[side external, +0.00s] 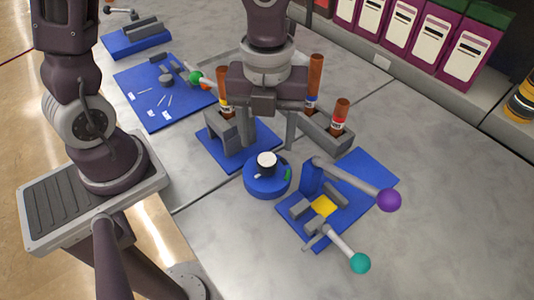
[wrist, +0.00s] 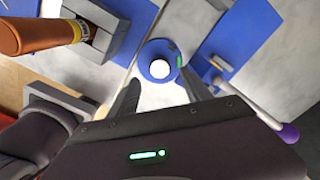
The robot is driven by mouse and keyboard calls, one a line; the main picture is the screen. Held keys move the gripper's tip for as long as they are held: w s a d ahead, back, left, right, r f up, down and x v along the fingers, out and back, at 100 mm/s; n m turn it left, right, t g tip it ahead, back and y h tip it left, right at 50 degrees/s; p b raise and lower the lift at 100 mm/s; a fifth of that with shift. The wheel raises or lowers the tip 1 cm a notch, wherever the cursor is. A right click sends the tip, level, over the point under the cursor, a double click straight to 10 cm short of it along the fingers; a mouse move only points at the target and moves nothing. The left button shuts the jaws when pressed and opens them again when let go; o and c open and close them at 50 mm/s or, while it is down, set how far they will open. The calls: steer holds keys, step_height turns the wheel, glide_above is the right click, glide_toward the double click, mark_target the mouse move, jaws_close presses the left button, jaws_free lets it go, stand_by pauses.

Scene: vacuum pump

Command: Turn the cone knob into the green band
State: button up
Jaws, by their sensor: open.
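The cone knob (side external: 267,160) has a white top and a dark side, and stands on a round blue base (side external: 262,189). The knob's white top also shows in the wrist view (wrist: 160,69). The green band (side external: 287,175) is a short strip on the base, right of the knob; it also shows in the wrist view (wrist: 180,61). A small pale mark shows at the knob's lower left in the side view; I cannot tell if it is a pointer. My gripper (side external: 268,146) points down, open and empty, its fingers apart above and behind the knob.
Right of the base, a blue plate (side external: 375,170) carries levers with a purple ball (side external: 388,199) and a teal ball (side external: 360,263). Behind are grey blocks holding brown bottles (side external: 315,75). Bare grey table (side external: 460,200) lies at the right.

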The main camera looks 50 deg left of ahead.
mark_target(267, 159)
step_height(267, 159, down, 6)
steer(key=shift+f, duration=0.1)
jaws_close()
